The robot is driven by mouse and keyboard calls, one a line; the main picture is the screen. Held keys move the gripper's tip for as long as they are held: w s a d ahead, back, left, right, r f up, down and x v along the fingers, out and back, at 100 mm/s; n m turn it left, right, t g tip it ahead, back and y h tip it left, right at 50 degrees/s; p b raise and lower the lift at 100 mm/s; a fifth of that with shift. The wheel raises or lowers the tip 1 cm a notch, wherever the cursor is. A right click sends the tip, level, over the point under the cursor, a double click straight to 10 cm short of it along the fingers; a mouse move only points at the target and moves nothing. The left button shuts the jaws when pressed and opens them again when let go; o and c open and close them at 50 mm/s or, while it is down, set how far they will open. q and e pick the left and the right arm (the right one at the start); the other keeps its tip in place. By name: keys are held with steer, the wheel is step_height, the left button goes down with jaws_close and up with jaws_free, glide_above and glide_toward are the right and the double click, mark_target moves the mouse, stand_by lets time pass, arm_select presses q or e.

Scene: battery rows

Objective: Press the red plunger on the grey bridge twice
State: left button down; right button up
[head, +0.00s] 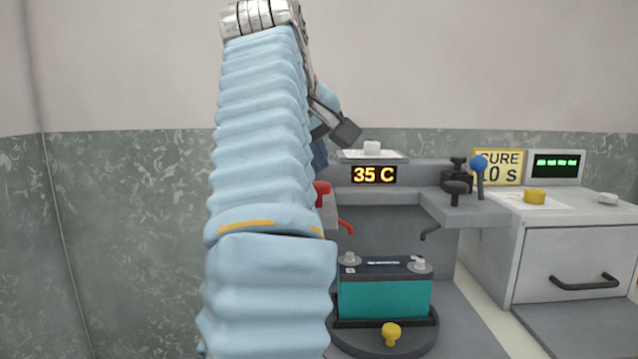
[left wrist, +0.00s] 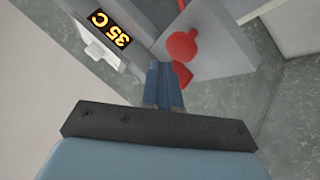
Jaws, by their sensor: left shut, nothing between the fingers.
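The red plunger (head: 322,188) stands on the left part of the grey bridge (head: 400,174), partly hidden behind my left arm in the head view. In the left wrist view a round red knob (left wrist: 182,46) sits on the grey surface, with a second red part (left wrist: 183,75) right beside my fingers. My left gripper (head: 320,163) points down just above the plunger, its fingers shut and empty. Its closed fingers (left wrist: 163,68) also show in the left wrist view. I cannot tell whether they touch a red part. My right gripper is not in view.
A teal battery (head: 385,298) sits below the bridge on a dark round base with a yellow knob (head: 391,333). The display (head: 374,175) reads 35 C. Black knobs (head: 457,188) and a blue-topped lever (head: 479,165) stand on the right. A white drawer cabinet (head: 570,250) is beside them.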

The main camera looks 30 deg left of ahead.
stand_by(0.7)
arm_select(q)
steer(key=shift+f, duration=0.4)
steer(key=shift+f+b, duration=0.9)
steer(key=shift+f, duration=0.1)
stand_by(0.8)
stand_by(0.3)
steer(key=shift+r+p, duration=1.45)
steer(key=shift+p, duration=0.25)
